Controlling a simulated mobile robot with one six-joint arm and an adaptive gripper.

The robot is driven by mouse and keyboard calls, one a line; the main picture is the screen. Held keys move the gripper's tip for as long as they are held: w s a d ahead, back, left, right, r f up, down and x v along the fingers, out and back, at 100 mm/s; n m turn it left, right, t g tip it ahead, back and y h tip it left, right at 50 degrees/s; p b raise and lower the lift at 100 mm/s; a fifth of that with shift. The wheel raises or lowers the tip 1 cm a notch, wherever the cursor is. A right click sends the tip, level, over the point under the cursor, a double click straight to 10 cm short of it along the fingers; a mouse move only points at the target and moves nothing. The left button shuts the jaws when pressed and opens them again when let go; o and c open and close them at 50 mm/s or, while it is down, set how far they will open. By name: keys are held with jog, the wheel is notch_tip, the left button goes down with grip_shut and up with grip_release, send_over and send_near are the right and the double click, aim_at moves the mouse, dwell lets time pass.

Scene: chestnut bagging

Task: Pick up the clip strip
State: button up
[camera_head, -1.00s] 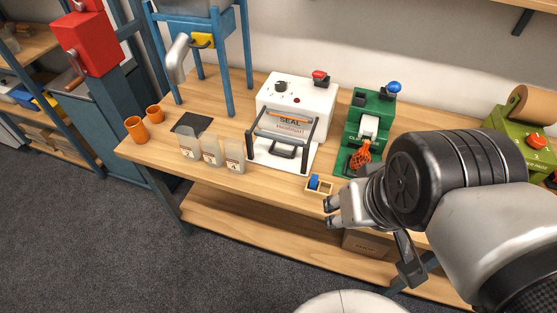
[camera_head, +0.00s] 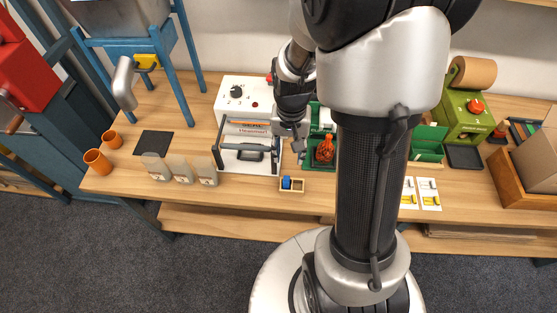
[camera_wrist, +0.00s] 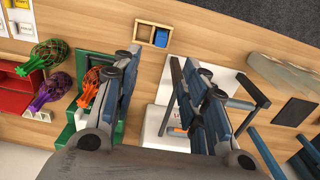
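A small blue block (camera_head: 287,183), which I take to be the clip strip, sits in one compartment of a small wooden tray (camera_head: 299,187) at the table's front edge. In the wrist view the blue block (camera_wrist: 161,38) is in the right compartment of the tray (camera_wrist: 146,33), and the other compartment looks empty. My gripper (camera_head: 293,135) is above the table, behind the tray in the head view, between the sealer and the green machine. In the wrist view its fingers (camera_wrist: 157,58) are spread wide, with nothing between them and the tray beyond their tips.
The white heat sealer (camera_head: 231,91) with its dark handle frame is left of the tray. A green machine (camera_head: 318,166) with an orange net (camera_head: 325,149) is right of it. Clear bags (camera_head: 181,169) and orange cups (camera_head: 97,161) stand further left. My arm hides part of the table.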

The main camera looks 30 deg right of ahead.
aim_at(286, 178)
jog(key=f+b, duration=0.2)
jog(key=f, duration=0.6)
jog(key=f+b, duration=0.3)
jog(key=f, duration=0.4)
jog(key=shift+w+f+b, duration=0.2)
jog(key=shift+f+b, duration=0.1)
jog(key=shift+f, duration=0.05)
jog(key=shift+c, duration=0.4)
grip_shut()
jog(key=shift+r, duration=0.15)
